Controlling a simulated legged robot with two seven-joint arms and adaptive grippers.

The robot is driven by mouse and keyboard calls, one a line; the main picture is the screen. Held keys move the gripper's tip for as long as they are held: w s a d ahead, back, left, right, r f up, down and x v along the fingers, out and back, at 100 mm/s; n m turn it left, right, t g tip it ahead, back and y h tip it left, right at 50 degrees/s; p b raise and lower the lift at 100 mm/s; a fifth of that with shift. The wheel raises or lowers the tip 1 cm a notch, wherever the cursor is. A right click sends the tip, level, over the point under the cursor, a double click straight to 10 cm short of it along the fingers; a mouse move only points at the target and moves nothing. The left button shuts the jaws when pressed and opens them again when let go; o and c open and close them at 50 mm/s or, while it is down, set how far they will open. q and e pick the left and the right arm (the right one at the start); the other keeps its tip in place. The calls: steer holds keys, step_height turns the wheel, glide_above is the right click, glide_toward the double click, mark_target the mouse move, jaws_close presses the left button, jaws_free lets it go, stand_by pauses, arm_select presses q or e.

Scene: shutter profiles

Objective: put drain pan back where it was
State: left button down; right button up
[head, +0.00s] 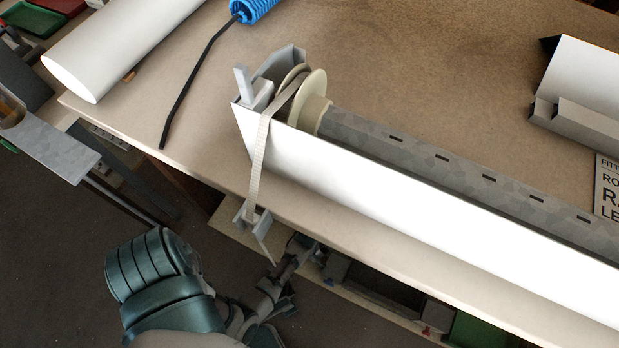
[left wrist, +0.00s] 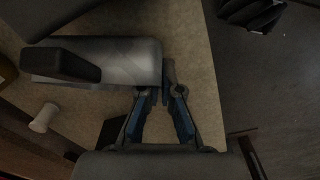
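I cannot pick out a drain pan for certain in either view. In the head view, my left arm comes in from the bottom left, and its gripper (head: 277,287) is low beside the workbench's front edge, below a small grey bracket hanging on a strap (head: 258,175). In the left wrist view, the left gripper's two blue fingers (left wrist: 163,92) stand apart with a gap between the tips. A grey rounded body (left wrist: 125,60) with a black end part lies just beyond them; contact is unclear. My right gripper is in neither view.
A long white shutter box (head: 400,205) with a roller tube lies along the workbench (head: 420,60). A white tube (head: 120,45), a blue coiled hose (head: 252,10) and a white profile (head: 580,90) also lie there. A galvanised sheet (head: 50,148) stands at left. Floor at lower left is clear.

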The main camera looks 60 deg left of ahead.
arm_select(q)
steer(key=shift+f, duration=0.2)
steer(key=c, duration=1.3)
jaws_free()
steer(key=shift+s+f, duration=0.1)
